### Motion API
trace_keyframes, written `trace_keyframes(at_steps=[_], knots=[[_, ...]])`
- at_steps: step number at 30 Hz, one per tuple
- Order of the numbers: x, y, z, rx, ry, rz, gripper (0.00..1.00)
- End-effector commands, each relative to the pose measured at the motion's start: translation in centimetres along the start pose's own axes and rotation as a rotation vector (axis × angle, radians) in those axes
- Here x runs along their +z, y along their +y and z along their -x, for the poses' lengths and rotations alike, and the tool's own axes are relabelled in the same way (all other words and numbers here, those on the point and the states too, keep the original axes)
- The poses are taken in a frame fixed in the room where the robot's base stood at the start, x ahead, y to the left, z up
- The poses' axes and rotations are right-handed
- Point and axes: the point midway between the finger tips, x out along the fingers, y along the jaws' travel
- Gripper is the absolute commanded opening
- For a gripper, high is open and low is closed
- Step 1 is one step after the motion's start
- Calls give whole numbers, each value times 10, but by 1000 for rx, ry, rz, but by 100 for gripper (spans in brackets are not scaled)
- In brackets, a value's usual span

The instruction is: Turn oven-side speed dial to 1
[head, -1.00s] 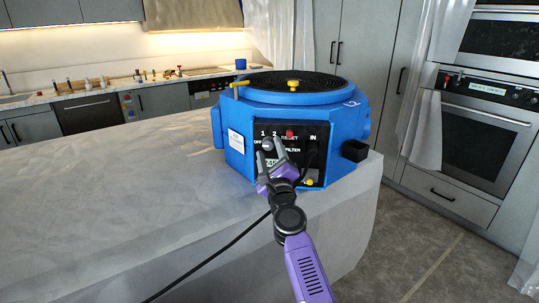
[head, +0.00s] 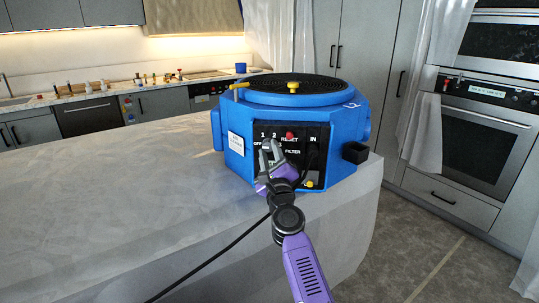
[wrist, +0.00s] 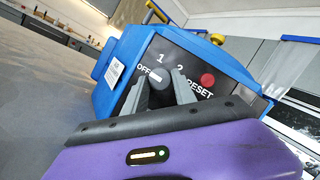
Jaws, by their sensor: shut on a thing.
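The blue drying machine (head: 235,165) stands on the covered counter, its black control panel (head: 318,138) facing me. The dark speed dial (wrist: 160,75) sits among the labels OFF, 1 and 2. A pale mark shows on the OFF side of its face, but its exact setting is hard to read. My gripper (wrist: 160,87) is shut on the dial, one grey finger on each side. In the head view my gripper (head: 270,148) covers the dial and part of the lettering.
A red reset button (wrist: 208,80) is close to the right of my fingers. A black cable (head: 215,254) runs across the counter (head: 110,210). The counter left of the machine is clear. Ovens (head: 495,140) stand at the right.

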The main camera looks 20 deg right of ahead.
Motion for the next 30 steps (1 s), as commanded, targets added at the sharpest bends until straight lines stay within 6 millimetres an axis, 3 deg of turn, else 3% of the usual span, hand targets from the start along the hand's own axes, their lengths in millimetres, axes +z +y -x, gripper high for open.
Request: trace_keyframes(at_steps=[9, 30], knots=[[-4, 10, 3, -78, -4, -192, 0], [-2, 14, 1, -311, -2, -757, 0]])
